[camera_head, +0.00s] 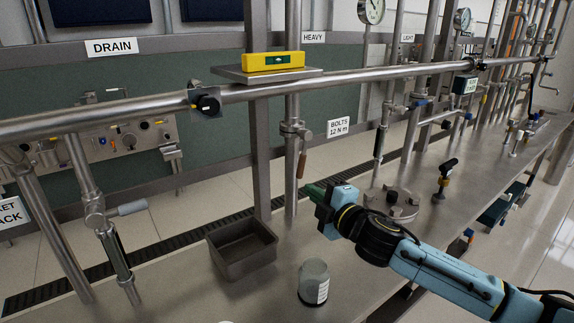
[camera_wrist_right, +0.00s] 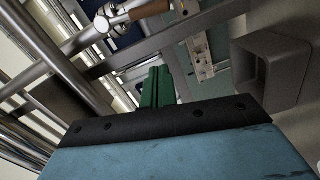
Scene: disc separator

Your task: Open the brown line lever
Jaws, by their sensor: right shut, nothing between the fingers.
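The brown lever (camera_head: 302,164) hangs down from a metal valve (camera_head: 294,129) on the upright pipe below the HEAVY sign. In the right wrist view the brown lever (camera_wrist_right: 150,9) shows at the top, running sideways from its valve (camera_wrist_right: 108,20). My right gripper (camera_head: 315,190) has green fingers pressed together, just right of and a little below the lever's lower end in the head view. In the wrist view the shut fingers (camera_wrist_right: 157,87) point toward the lever, with a visible gap between them and it. My left gripper is not in view.
A grey open bin (camera_head: 242,248) and a grey labelled cup (camera_head: 314,282) stand on the metal bench. A round flanged plate (camera_head: 391,204) lies beyond my right arm. A yellow level (camera_head: 273,62) rests on a shelf above the long horizontal pipe (camera_head: 345,78).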

